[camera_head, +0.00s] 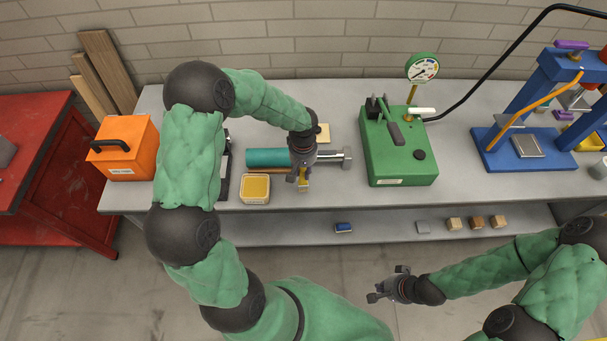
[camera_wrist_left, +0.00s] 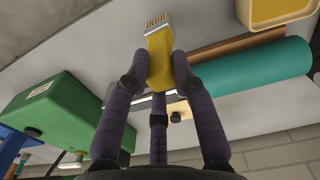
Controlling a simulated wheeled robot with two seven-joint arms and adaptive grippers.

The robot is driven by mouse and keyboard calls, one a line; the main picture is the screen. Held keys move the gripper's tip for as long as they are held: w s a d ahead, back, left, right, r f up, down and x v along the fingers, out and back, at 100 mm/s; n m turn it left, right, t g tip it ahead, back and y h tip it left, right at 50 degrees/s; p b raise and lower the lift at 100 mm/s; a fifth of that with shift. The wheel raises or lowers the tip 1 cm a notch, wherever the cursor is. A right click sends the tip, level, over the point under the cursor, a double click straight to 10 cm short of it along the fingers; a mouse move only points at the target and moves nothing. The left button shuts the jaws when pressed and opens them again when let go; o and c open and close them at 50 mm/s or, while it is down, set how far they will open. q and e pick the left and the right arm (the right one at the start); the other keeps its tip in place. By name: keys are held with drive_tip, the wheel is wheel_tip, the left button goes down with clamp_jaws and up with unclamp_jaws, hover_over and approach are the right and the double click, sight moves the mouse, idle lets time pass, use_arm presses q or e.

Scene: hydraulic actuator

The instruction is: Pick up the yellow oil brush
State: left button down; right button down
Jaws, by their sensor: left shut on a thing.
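The yellow oil brush (camera_wrist_left: 160,58) is between the fingers of my left gripper (camera_wrist_left: 155,75), with its bristle end (camera_wrist_left: 158,24) pointing away from the palm. In the head view, my left gripper (camera_head: 301,176) is over the bench's front part, and a bit of the yellow brush (camera_head: 303,185) shows below it. The fingers are shut on the brush. I cannot tell whether the brush touches the bench. My right gripper (camera_head: 388,287) hangs in front of the bench, away from the brush, with its fingers apart.
A teal cylinder with a metal rod (camera_head: 268,157) lies just behind my left gripper. A square container of yellow contents (camera_head: 255,177) stands to the left. A green pump with a gauge (camera_head: 400,150) is to the right, an orange box (camera_head: 125,150) at the far left, and a blue press (camera_head: 530,150) at the far right.

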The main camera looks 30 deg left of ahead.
use_arm(q)
drive_tip(key=s+d+r, duration=0.1)
drive_tip(key=s+r, duration=0.8)
drive_tip(key=s, duration=0.4)
drive_tip(key=shift+s+d+r, duration=0.15)
drive_tip(key=shift+s+r, duration=0.1)
drive_tip(key=shift+s, duration=0.15)
